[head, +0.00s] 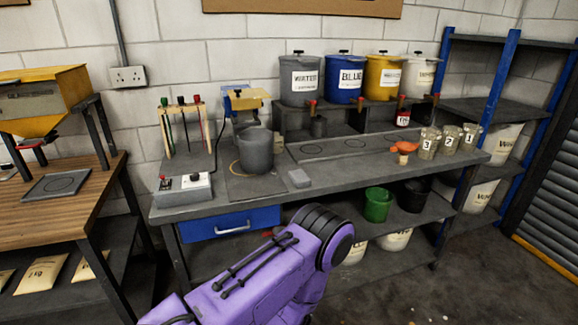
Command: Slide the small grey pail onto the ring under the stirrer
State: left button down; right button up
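A grey pail (256,153) stands upright on a dark square plate (257,187) on the workbench. A thin orange ring line (233,168) shows on the plate at the pail's left side; the rest of the ring is hidden, so I cannot tell how well the pail is centred on it. The stirrer (246,99), with a yellow and blue head, stands just behind and above the pail. Neither of my grippers is in view; only a purple arm link of mine shows at the bottom.
A control box (182,190) and a wooden rack (184,135) stand left of the plate; a small grey block (299,178) lies to its right. Tapped paint drums (302,80) line the shelf behind. An orange funnel (404,147) and numbered cups (449,141) stand at right. Bench between is clear.

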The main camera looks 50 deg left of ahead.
aim_at(255, 146)
jog(key=z, duration=0.15)
jog(key=i, duration=2.35)
jog(key=u, duration=1.65)
jog(key=i, duration=0.8)
jog(key=u, duration=0.8)
